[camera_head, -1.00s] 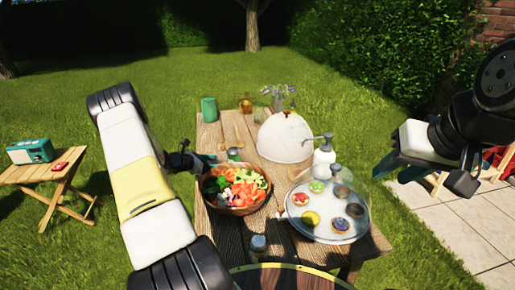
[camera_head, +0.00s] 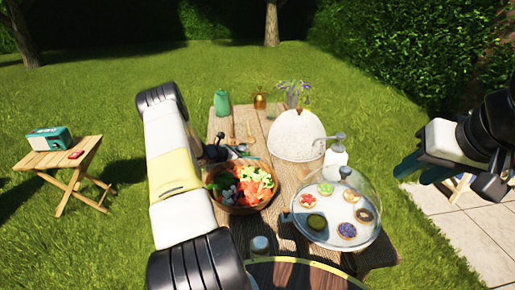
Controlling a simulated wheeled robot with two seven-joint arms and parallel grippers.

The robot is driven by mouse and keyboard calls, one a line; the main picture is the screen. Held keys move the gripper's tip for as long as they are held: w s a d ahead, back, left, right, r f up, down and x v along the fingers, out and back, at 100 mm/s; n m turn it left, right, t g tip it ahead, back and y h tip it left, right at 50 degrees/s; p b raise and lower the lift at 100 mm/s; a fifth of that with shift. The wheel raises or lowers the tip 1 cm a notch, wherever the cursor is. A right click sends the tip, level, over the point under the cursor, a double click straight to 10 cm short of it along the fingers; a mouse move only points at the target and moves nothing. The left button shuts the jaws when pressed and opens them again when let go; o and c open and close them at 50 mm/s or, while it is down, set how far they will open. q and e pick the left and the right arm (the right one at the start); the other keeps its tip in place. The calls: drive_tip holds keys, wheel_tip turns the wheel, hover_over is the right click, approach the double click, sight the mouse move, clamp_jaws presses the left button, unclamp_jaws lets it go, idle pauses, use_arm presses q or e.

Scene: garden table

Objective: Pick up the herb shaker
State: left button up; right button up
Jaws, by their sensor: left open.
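A small shaker with a grey lid (camera_head: 242,148), apparently the herb shaker, stands on the wooden table just behind the salad bowl. It is small and partly hidden. My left gripper (camera_head: 228,152) is open beside it, on its left. The fingers are dark and small, so I cannot tell whether they touch it. A second shaker with a pale lid (camera_head: 260,244) stands at the near edge of the table, in front of the bowl. My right gripper (camera_head: 420,170) hangs to the right of the table, its teal fingers apart and empty.
The salad bowl (camera_head: 213,198) is close in front of my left gripper. A domed tray of pastries (camera_head: 363,243), a pump bottle (camera_head: 336,157) and a white dome (camera_head: 296,135) stand to the right. A green cup (camera_head: 222,103), an amber bottle (camera_head: 260,99) and a flower vase (camera_head: 292,99) stand behind.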

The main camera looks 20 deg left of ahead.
use_arm(q)
drive_tip(key=shift+w+f, duration=0.1)
drive_tip(key=shift+w, duration=0.1)
drive_tip(key=shift+c, duration=0.2)
drive_tip(key=c, duration=1.5)
